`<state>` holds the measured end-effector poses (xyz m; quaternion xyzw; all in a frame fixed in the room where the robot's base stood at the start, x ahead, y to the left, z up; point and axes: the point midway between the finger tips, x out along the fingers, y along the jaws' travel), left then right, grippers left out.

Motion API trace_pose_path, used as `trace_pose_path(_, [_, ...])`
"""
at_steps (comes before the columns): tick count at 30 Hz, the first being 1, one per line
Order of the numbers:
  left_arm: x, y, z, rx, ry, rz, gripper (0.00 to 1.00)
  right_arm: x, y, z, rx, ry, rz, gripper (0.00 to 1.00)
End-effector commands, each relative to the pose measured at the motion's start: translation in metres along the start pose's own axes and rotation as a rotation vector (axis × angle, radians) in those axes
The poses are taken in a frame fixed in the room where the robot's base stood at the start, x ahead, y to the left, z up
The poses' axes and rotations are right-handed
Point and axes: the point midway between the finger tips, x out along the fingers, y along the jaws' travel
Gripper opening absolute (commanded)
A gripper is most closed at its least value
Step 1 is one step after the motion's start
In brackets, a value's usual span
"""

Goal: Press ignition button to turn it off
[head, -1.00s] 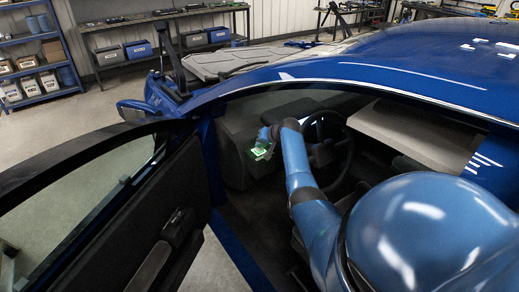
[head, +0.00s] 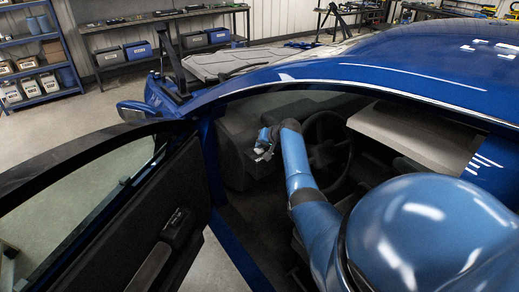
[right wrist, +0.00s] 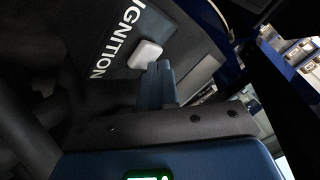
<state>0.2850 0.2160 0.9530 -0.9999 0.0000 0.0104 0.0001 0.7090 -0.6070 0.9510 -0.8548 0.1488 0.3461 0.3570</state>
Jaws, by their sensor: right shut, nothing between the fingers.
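The ignition button (right wrist: 146,54) is a pale, rounded square on a dark panel in the right wrist view, beside the white IGNITION lettering (right wrist: 117,40). It shows no coloured glow. My right gripper (right wrist: 160,72) is shut and empty, its blue fingertips close to the button's lower right edge. I cannot tell whether they touch it. In the head view, my right gripper (head: 263,152) is at the dash, left of the steering wheel, and the button cannot be made out there. My left gripper is not in view.
The steering wheel (head: 326,152) stands just right of my right forearm. The open blue car door (head: 165,215) is on the left, and the roof edge (head: 380,85) runs above the arm. A small green-lit part (right wrist: 148,176) shows at the bottom of the right wrist view.

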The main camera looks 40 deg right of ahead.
Motion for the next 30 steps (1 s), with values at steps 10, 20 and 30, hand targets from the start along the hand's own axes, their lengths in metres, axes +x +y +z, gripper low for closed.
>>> trace_pose_path(10, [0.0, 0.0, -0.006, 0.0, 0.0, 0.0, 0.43, -0.006, -0.004, -0.005, -0.001, 0.002, -0.001, 0.0])
trace_pose_path(20, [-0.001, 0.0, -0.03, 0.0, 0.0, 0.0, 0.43, -0.027, -0.019, -0.02, -0.001, 0.003, -0.001, 0.0])
trace_pose_path(30, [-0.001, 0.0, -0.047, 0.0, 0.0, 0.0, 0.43, -0.043, -0.031, -0.031, -0.001, 0.002, 0.0, 0.0])
